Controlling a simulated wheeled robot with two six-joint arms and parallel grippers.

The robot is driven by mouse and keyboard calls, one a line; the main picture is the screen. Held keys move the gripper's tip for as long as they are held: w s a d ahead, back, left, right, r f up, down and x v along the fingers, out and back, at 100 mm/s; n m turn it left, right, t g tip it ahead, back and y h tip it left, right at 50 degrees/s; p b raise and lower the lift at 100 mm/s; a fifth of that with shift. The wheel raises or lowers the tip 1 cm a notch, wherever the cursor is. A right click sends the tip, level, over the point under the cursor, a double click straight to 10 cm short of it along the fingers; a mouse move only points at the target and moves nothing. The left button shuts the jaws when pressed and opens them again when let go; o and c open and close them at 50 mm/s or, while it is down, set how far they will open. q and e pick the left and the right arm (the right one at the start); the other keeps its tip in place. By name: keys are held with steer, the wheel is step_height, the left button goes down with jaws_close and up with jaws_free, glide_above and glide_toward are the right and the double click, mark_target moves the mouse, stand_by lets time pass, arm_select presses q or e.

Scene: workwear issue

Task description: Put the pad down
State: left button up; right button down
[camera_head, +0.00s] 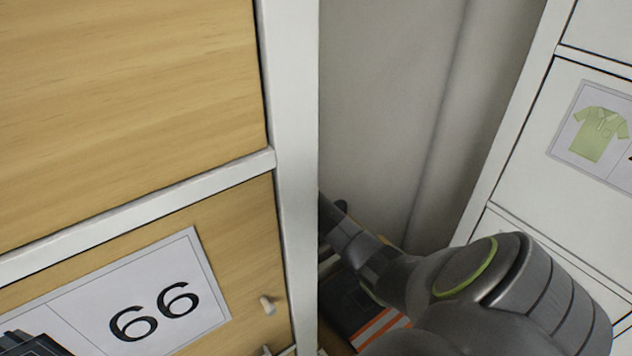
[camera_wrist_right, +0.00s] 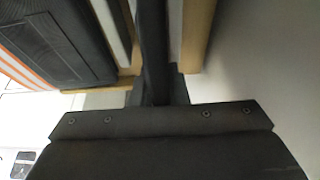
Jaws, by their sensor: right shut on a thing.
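My right arm reaches into the gap between the lockers in the head view, and its gripper is mostly hidden there. In the right wrist view my right gripper (camera_wrist_right: 157,92) is shut on a dark, narrow thing, seen edge-on, which appears to be the pad (camera_wrist_right: 153,45). Its full shape does not show, and I cannot tell whether it touches anything below. A dark grey blocky part at the bottom left corner of the head view appears to be my left gripper (camera_head: 32,345); its fingers do not show clearly.
A wooden locker door labelled 66 (camera_head: 235,235) with a small knob fills the left. A white locker with a green shirt label (camera_head: 598,134) stands right. A black ribbed item (camera_wrist_right: 62,42) with orange and white stripes lies beside the gripper. A wooden edge (camera_wrist_right: 197,35) is close by.

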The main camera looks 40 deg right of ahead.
steer(key=shift+f, duration=2.4)
steer(key=shift+f, duration=0.2)
steer(key=c, duration=1.4)
jaws_free()
steer(key=v, duration=1.2)
steer(key=shift+r+b, duration=0.2)
steer(key=shift+b, duration=0.15)
